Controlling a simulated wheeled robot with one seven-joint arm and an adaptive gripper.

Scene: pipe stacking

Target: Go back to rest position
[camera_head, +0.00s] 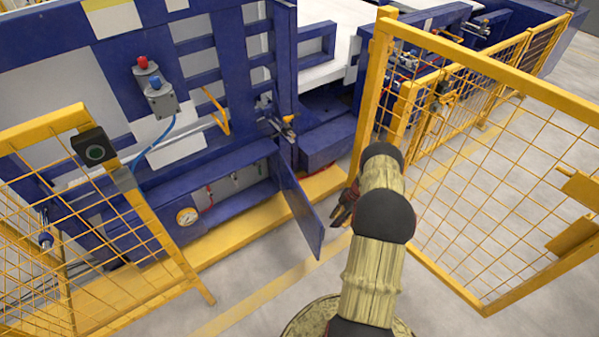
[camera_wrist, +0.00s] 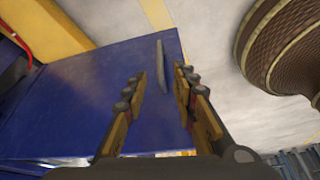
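My gripper (camera_head: 342,208) is low in the middle of the head view, just right of the open blue cabinet door (camera_head: 301,208). My arm partly hides it there. In the wrist view my gripper (camera_wrist: 160,78) has its two fingers apart, with nothing held between them. The blue door (camera_wrist: 95,90) fills the left and middle of that view. A slim grey handle (camera_wrist: 161,66) on the door appears between the fingertips. I cannot tell how far the fingers are from it.
A blue machine (camera_head: 200,120) stands behind, with an open lower compartment and a gauge (camera_head: 187,216). Yellow mesh fences stand at left (camera_head: 75,230) and right (camera_head: 490,150), close to my arm. The grey floor (camera_head: 270,312) is clear in front.

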